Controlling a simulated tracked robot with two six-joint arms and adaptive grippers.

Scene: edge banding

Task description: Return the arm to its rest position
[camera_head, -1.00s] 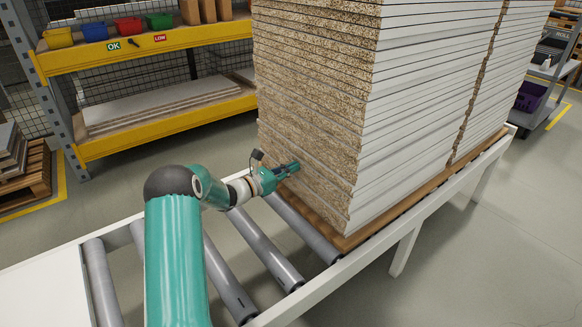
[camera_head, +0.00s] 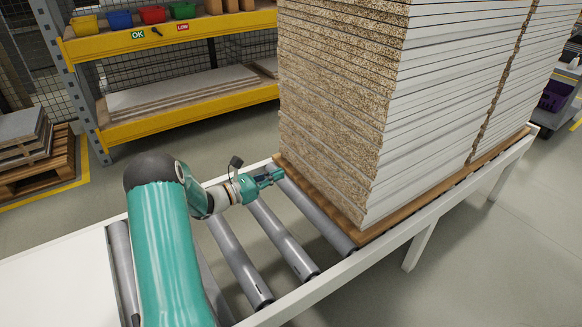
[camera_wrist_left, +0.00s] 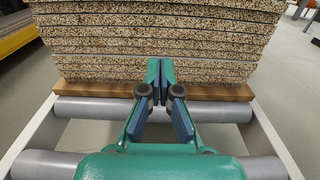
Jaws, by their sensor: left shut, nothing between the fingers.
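My left arm (camera_head: 168,245) comes in from the lower left, teal with a dark elbow joint. Its gripper (camera_head: 274,175) is over the conveyor rollers, just short of the board stack, with nothing held. In the left wrist view the gripper (camera_wrist_left: 160,75) has its fingertips together, pointing at the raw chipboard edges of the stack. The stack of white-faced boards (camera_head: 340,130) stands on a brown base board (camera_head: 318,195); it also shows in the left wrist view (camera_wrist_left: 100,40). My right gripper is not in view.
The roller conveyor (camera_head: 285,240) has a white frame rail (camera_head: 330,287) under my arm. A yellow shelf (camera_head: 190,119) with coloured bins (camera_head: 120,19) stands behind. A pallet with panels (camera_head: 35,160) is at the left. A grey cart with a purple bin (camera_head: 555,96) is at the far right.

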